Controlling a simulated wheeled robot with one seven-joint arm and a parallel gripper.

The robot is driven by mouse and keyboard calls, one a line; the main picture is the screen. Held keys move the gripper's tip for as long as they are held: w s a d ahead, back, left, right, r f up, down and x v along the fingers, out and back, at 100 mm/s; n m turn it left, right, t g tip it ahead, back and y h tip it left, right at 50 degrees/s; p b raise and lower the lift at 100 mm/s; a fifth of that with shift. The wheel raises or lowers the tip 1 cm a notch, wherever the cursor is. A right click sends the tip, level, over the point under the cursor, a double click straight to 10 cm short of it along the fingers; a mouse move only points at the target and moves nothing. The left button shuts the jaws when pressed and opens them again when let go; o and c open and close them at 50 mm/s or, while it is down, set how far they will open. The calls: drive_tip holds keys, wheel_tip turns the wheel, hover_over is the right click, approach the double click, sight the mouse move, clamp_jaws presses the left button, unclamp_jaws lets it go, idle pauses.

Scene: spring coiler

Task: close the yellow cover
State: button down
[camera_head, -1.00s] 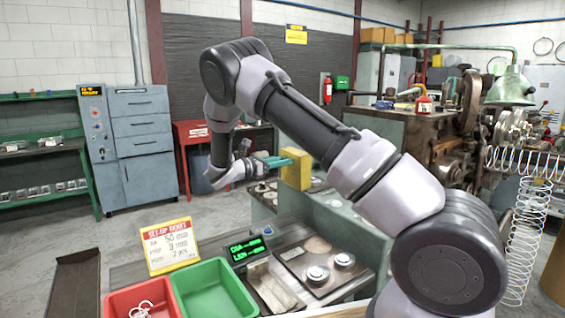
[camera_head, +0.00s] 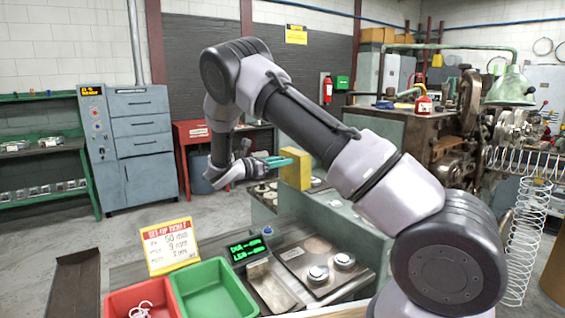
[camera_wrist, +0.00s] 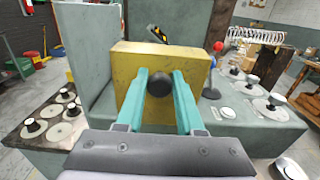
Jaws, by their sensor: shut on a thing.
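The yellow cover (camera_wrist: 135,68) is a boxy block in the middle of the wrist view, in front of a grey-green machine housing. A round black knob (camera_wrist: 159,83) sits on its near face. My gripper (camera_wrist: 160,88) has its two teal fingers on either side of this knob, shut on it. In the head view the yellow cover (camera_head: 296,169) stands on the green machine, with my gripper (camera_head: 285,162) reaching its left side. How far the cover stands open cannot be told.
Black-knobbed discs lie on the ledges left (camera_wrist: 33,127) and right (camera_wrist: 272,103) of the cover. A red-knobbed lever (camera_wrist: 217,50) stands just right of it. In the head view, green (camera_head: 238,296) and red bins (camera_head: 112,300) and a set-up sign (camera_head: 171,246) stand in front.

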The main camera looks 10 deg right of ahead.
drive_tip(key=shift+w+d+r, duration=0.1)
drive_tip(key=shift+r, duration=0.05)
idle(1.7)
drive_tip(key=c, duration=0.5)
unclamp_jaws()
drive_tip(key=shift+c, duration=0.2)
drive_tip(key=v, duration=1)
drive_tip(key=shift+s+a, duration=0.2)
drive_tip(key=shift+a, duration=0.15)
drive_tip(key=shift+r, duration=0.1)
drive_tip(key=shift+s+a+y, duration=0.1)
drive_tip(key=shift+a+y, duration=0.2)
drive_tip(key=shift+y, duration=0.1)
drive_tip(key=c, duration=0.6)
drive_tip(key=s+a+y, duration=0.1)
drive_tip(key=a, duration=0.1)
drive_tip(key=s+a+g+y, duration=0.1)
drive_tip(key=a, duration=0.1)
drive_tip(key=s+a+y, duration=0.1)
drive_tip(key=a+y, duration=0.1)
drive_tip(key=shift+s+a+n, duration=0.2)
drive_tip(key=shift+s+n, duration=0.2)
clamp_jaws()
drive_tip(key=d+r+x, duration=0.1)
drive_tip(key=r+x, duration=0.1)
drive_tip(key=x, duration=1)
drive_tip(key=shift+w+d, duration=0.2)
drive_tip(key=shift+w, duration=0.05)
